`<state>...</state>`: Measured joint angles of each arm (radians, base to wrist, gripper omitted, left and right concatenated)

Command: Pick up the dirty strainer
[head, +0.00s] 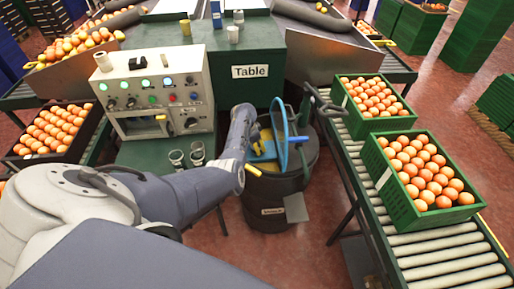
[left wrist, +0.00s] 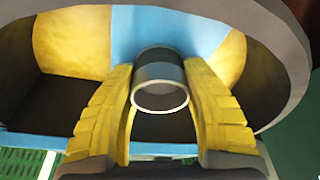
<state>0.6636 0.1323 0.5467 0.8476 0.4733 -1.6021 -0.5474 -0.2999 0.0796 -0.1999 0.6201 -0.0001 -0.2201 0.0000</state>
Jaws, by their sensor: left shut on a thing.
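A round blue strainer (head: 280,128) stands on edge over the mouth of a black bin (head: 270,215) in the head view. My left gripper (head: 262,148) is at the strainer's left side, over the bin mouth. In the left wrist view, the yellow fingers of my left gripper (left wrist: 165,110) are shut on a short grey cylinder (left wrist: 160,75), which looks like part of the strainer. Blue and yellow surfaces (left wrist: 160,30) with a dark grey rim fill the view behind it. Any dirt on the strainer is too small to tell. My right gripper is not in view.
A roller conveyor (head: 440,247) on the right carries green crates (head: 408,222) of oranges. A grey bracket (head: 325,103) is between bin and conveyor. A control box (head: 155,88) and glasses (head: 197,152) are on the left. The green table (head: 250,90) is behind the bin.

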